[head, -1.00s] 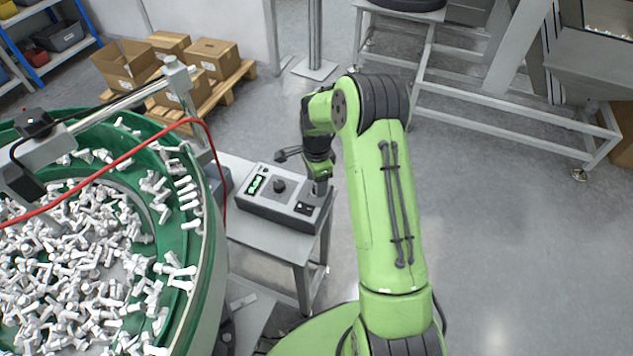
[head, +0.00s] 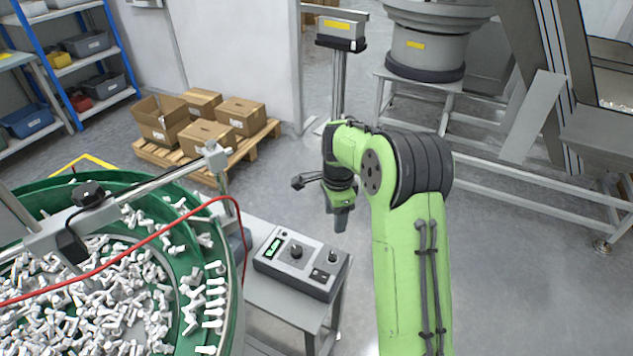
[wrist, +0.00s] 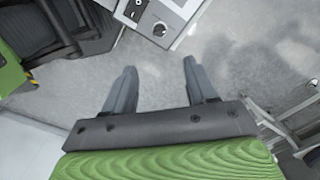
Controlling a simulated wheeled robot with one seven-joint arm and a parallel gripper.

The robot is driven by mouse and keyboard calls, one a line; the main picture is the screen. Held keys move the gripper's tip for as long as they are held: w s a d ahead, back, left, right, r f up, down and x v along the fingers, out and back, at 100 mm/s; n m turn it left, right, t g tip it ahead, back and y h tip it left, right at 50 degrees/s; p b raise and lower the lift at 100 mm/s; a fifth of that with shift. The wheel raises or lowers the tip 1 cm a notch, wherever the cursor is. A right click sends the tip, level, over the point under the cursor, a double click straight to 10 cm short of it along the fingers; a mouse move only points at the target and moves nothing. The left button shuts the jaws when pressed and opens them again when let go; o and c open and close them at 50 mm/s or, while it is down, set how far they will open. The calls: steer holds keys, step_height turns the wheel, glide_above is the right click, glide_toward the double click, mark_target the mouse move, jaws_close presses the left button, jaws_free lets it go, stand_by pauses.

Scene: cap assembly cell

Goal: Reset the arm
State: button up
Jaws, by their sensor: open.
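My gripper (head: 341,221) hangs at the end of my green arm, in the middle of the head view. It is above and to the right of the grey control box, apart from it. In the wrist view my gripper (wrist: 155,82) shows two grey fingers spread apart with nothing between them but grey floor. The control box (head: 299,264) has a green lit display, a round knob and smaller controls. A corner of the control box (wrist: 166,18) shows at the top of the wrist view.
The control box stands on a small grey table (head: 286,303). A green bowl feeder (head: 236,310) full of white parts is at left, with a red cable arched over it. Boxes on a pallet (head: 247,150) and a blue shelf (head: 113,62) stand behind. A metal frame (head: 520,183) is at right.

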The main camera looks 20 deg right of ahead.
steer(key=s+a+r+n+t+h+p, duration=0.1)
steer(key=s+a+r+n+p, duration=0.1)
steer(key=s+r+n, duration=0.55)
steer(key=s+a+r+n+t+p, duration=0.25)
steer(key=s+r, duration=0.25)
steer(key=r, duration=0.6)
steer(key=s+a+r+n+t+p, duration=0.1)
steer(key=s+r+n, duration=0.1)
steer(key=s+n, duration=0.2)
steer(key=s+a+r+n+t+y+p, duration=0.1)
steer(key=s+n, duration=0.3)
steer(key=s, duration=0.7)
steer(key=shift+s+a+r, duration=0.2)
steer(key=shift+a+r, duration=0.25)
